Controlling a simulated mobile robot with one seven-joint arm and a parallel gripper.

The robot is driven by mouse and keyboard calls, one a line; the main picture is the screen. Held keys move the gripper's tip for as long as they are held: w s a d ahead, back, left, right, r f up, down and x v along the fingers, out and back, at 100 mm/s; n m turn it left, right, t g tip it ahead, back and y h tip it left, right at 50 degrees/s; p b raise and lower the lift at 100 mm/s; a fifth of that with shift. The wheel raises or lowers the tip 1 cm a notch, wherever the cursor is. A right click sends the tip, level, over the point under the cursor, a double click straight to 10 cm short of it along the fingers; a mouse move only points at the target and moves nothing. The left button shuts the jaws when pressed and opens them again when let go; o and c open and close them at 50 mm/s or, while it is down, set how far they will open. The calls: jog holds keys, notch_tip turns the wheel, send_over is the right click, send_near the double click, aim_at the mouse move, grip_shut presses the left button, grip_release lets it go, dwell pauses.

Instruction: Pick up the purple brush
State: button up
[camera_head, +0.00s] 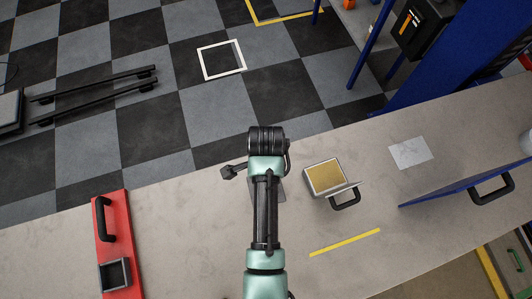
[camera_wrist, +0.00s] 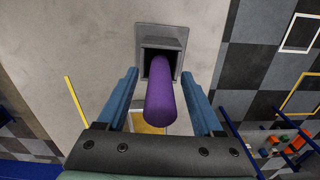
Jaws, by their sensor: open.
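The purple brush (camera_wrist: 162,95) shows in the wrist view as a thick purple cylinder. Its far end sits in the opening of a grey square holder (camera_wrist: 162,32) on the pale worktop. My gripper (camera_wrist: 160,75) is open, with one blue finger on each side of the brush. Gaps show between the brush and both fingers, and I see no contact. In the head view my arm hides the brush and my gripper's fingers.
A grey box with a gold inside (camera_head: 325,177) stands right of my arm on the worktop (camera_head: 200,235). A red board (camera_head: 120,235) lies at the left, and a blue panel (camera_head: 450,187) at the right. A yellow strip (camera_head: 345,242) and pale sheet (camera_head: 411,153) lie flat.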

jog(key=shift+f, duration=0.65)
grip_shut()
jog(key=shift+r, duration=0.15)
notch_tip(320, 180, up, 10)
jog(key=shift+f+b, duration=0.1)
jog(key=shift+b, duration=0.8)
